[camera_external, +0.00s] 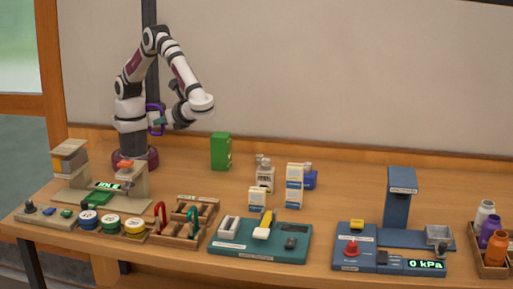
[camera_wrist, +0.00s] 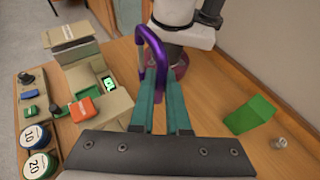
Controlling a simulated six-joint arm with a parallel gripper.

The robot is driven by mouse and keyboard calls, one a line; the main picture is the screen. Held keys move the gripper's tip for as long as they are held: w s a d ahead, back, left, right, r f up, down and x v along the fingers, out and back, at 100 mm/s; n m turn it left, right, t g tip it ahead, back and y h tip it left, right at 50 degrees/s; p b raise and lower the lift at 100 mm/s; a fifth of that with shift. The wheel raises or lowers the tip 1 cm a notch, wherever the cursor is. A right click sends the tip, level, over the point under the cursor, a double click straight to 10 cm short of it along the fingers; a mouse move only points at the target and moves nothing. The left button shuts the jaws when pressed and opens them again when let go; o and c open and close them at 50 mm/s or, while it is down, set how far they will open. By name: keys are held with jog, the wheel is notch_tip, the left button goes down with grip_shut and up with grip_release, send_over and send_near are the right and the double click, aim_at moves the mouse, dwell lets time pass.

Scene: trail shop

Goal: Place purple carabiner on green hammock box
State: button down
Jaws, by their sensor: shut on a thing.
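The purple carabiner (camera_external: 153,108) is held in my gripper (camera_external: 158,124), raised well above the table close to my arm's base. In the wrist view the carabiner (camera_wrist: 148,50) stands up as a curved purple hook between the teal fingertips of my gripper (camera_wrist: 160,85). The green hammock box (camera_external: 221,151) stands upright on the table, to the right of my base and lower than the gripper. In the wrist view the green box (camera_wrist: 250,114) lies to the right of the fingers, clear of them. Nothing shows on top of the box.
A wooden rack (camera_external: 186,222) with red and teal carabiners stands at the front. A beige press-like station (camera_external: 100,186) is at the left. Table around the green box is mostly clear.

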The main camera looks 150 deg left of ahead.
jog(key=s+a+r+m+t+y, duration=0.3)
jog(key=a+r+m+t+y, duration=0.2)
jog(key=a+r+m+y, duration=0.6)
jog(key=m+y, duration=0.2)
send_over(221, 137)
jog(key=f, duration=1.3)
jog(key=shift+s+d+f, duration=0.15)
jog(key=shift+s+f, duration=0.05)
jog(key=shift+f, duration=0.1)
jog(key=shift+t, duration=0.3)
jog(key=f, duration=0.4)
jog(key=shift+a+f, duration=0.1)
jog(key=shift+a, duration=0.1)
jog(key=shift+f, duration=0.15)
jog(key=c, duration=0.9)
grip_release()
